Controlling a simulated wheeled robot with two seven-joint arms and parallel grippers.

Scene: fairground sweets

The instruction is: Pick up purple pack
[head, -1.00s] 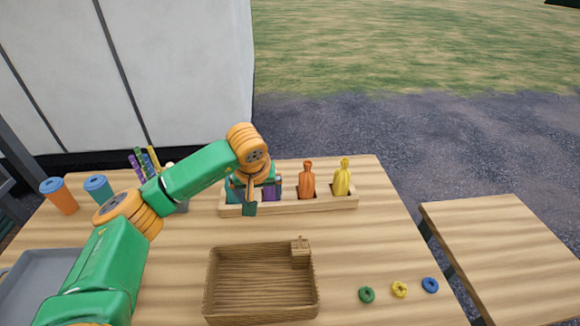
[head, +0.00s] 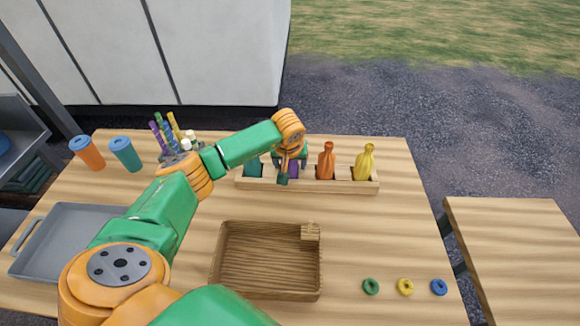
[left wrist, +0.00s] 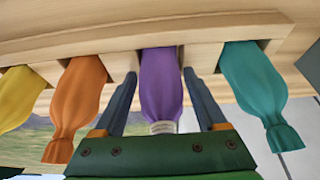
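The purple pack (head: 293,168) stands in a slot of the long wooden rack (head: 258,184), between the teal pack (head: 253,167) and the orange pack (head: 326,161). A yellow pack (head: 364,162) stands at the rack's right end. My left gripper (head: 288,170) is at the purple pack and partly hides it. In the left wrist view the purple pack (left wrist: 161,90) lies between the two open fingers of my left gripper (left wrist: 160,74), with a narrow gap on each side. My right gripper is not in view.
A wooden tray (head: 225,265) with a small corner block lies in front of the rack. Green (head: 371,286), yellow (head: 406,287) and blue rings (head: 439,287) lie to its right. A grey tray (head: 60,235) and two lidded cups (head: 125,154) are at left.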

